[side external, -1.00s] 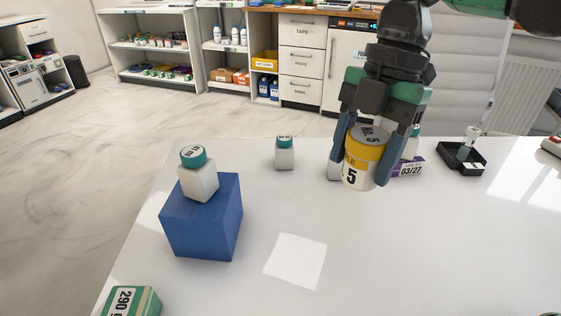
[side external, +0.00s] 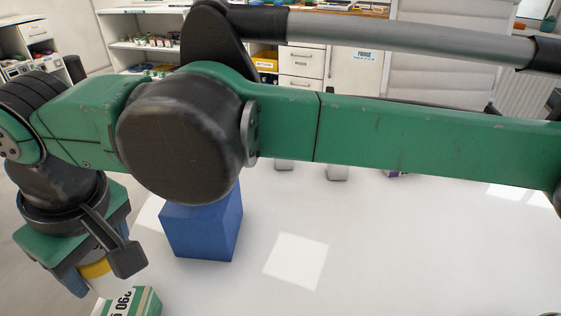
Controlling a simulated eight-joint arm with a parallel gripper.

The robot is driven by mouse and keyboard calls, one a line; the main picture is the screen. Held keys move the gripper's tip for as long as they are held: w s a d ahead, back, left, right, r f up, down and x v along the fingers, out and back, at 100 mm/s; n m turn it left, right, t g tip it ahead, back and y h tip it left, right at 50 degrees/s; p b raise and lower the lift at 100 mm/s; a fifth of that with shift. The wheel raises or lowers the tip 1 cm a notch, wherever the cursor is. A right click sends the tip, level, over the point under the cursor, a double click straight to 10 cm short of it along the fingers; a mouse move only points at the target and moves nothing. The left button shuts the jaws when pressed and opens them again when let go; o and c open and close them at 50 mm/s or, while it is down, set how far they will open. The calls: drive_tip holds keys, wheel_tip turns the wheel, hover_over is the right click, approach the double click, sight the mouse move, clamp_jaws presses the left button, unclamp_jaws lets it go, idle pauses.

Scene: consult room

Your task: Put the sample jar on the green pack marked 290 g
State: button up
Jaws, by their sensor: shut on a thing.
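The sample jar, with a yellow lid (side external: 96,268) and a pale body, is at the lower left, mostly hidden by my wrist and fingers. My gripper (side external: 92,283) is shut on it. The green pack marked 290 g (side external: 146,302) lies at the bottom left of the table, partly cut off by the picture's edge. The jar shows just left of and behind the pack in the picture. I cannot tell whether it touches the pack or hangs above it.
The lower parts of two white bottles (side external: 338,173) and a purple label show below my arm. The white table (side external: 400,250) is clear at centre and right.

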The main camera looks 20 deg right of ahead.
wheel_tip(320, 180, down, 8)
drive_tip(key=shift+a+r, duration=0.1)
idle(0.4)
drive_tip(key=o, duration=1.3)
drive_tip(key=shift+f, duration=0.2)
